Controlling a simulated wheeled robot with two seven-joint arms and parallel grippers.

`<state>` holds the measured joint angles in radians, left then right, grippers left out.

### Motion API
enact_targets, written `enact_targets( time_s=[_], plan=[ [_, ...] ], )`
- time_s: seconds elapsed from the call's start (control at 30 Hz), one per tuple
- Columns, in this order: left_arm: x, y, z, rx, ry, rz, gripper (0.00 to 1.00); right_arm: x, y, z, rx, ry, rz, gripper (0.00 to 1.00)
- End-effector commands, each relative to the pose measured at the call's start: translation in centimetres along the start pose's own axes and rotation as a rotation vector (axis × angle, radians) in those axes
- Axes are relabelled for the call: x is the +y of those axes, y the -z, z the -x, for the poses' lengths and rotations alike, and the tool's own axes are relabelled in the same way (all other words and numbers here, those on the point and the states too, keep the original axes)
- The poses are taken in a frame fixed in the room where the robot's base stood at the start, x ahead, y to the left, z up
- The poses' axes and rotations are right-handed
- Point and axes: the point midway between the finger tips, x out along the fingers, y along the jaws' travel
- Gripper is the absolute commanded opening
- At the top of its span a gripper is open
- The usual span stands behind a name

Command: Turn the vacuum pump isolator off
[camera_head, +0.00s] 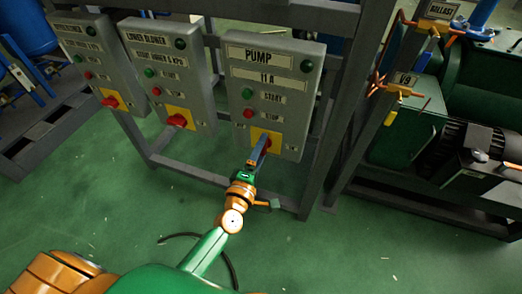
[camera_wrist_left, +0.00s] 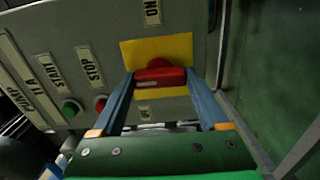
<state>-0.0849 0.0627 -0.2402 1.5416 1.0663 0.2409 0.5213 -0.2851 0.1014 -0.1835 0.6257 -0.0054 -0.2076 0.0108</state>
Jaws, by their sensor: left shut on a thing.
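The pump control box (camera_head: 272,90) is a grey panel labelled "PUMP" and "11 A" on a metal frame. Its isolator is a red rotary handle (camera_wrist_left: 160,76) on a yellow plate (camera_wrist_left: 178,52), low on the box. In the head view the yellow plate (camera_head: 274,142) is partly covered by my gripper. My left gripper (camera_head: 264,144) reaches the isolator from below. In the left wrist view its two blue fingers (camera_wrist_left: 160,80) stand on either side of the red handle, shut on it. The handle lies crosswise between the fingers. My right gripper is not in view.
Green START and red STOP buttons (camera_head: 248,113) sit above the isolator. Two similar boxes with red isolators stand to the left, the nearer being the lower blower box (camera_head: 165,70). Pipes with a V9 valve (camera_head: 404,80) and a dark motor (camera_head: 475,145) are at right.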

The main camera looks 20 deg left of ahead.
Motion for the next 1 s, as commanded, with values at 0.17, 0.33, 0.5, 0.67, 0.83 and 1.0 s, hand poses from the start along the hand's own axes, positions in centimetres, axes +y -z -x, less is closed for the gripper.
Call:
enact_targets(
  time_s=[0.17,0.33,0.5,0.67,0.83,1.0],
  plan=[
    [-0.06,-0.04,0.02,-0.001,0.001,0.039,0.22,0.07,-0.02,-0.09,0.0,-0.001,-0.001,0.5],
    [-0.04,-0.04,0.02,-0.001,0.001,0.054,0.22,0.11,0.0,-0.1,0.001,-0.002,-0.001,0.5],
    [-0.04,-0.05,0.02,-0.001,0.001,0.056,0.22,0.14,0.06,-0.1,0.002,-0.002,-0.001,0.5],
    [-0.03,-0.05,0.01,-0.001,0.001,0.057,0.22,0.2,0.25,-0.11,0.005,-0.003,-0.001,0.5],
    [-0.03,-0.03,0.01,-0.001,0.001,0.055,1.0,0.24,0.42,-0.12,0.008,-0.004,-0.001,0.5],
    [-0.03,-0.02,0.27,0.0,0.001,0.053,1.0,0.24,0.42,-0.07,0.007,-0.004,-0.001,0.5]
  ],
)
